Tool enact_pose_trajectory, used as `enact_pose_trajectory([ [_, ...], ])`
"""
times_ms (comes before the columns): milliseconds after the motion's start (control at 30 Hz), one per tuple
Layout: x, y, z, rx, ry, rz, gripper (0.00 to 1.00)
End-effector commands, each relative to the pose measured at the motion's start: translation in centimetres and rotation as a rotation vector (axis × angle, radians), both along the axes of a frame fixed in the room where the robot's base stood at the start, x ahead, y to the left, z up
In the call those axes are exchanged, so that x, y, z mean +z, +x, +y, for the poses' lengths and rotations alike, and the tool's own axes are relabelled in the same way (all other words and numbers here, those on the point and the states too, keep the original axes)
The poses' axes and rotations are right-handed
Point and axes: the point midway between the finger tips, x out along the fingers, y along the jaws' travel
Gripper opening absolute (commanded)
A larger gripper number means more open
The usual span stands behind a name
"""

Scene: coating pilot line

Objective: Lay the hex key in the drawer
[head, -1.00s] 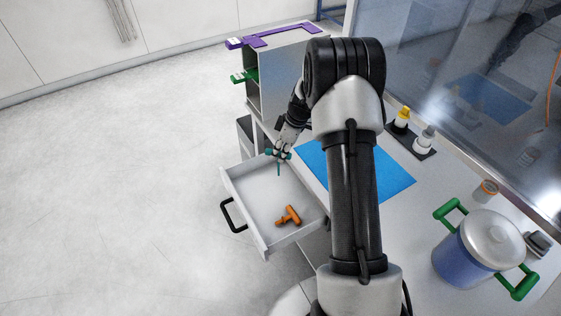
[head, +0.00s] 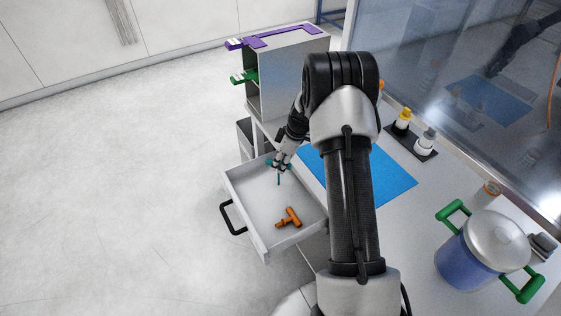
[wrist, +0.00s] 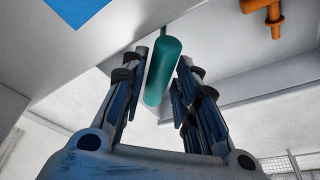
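The hex key (head: 279,181) has a teal handle and a thin shaft pointing down. It is over the far part of the open drawer (head: 247,224), below the rim in the picture; I cannot tell whether its tip touches the floor. My gripper (head: 279,163) is shut on the handle. In the wrist view the teal handle (wrist: 164,70) lies between the two fingers of my gripper (wrist: 166,78), and part of the shaft is hidden behind it.
An orange T-shaped tool (head: 289,218) lies in the drawer's near part; it also shows in the wrist view (wrist: 270,12). A grey cabinet (head: 290,70) stands behind. A blue mat (head: 395,180), bottles and a lidded pot (head: 470,262) are on the bench. The drawer's middle is clear.

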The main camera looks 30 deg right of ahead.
Motion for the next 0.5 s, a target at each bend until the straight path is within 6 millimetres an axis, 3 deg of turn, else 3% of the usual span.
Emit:
enact_pose_trajectory([
  [300, 0.5, 0.0, 0.0, 0.000, 0.000, 0.000, 0.28],
  [500, 4.0, -0.6, -0.8, -0.002, -0.002, -0.003, 0.28],
])
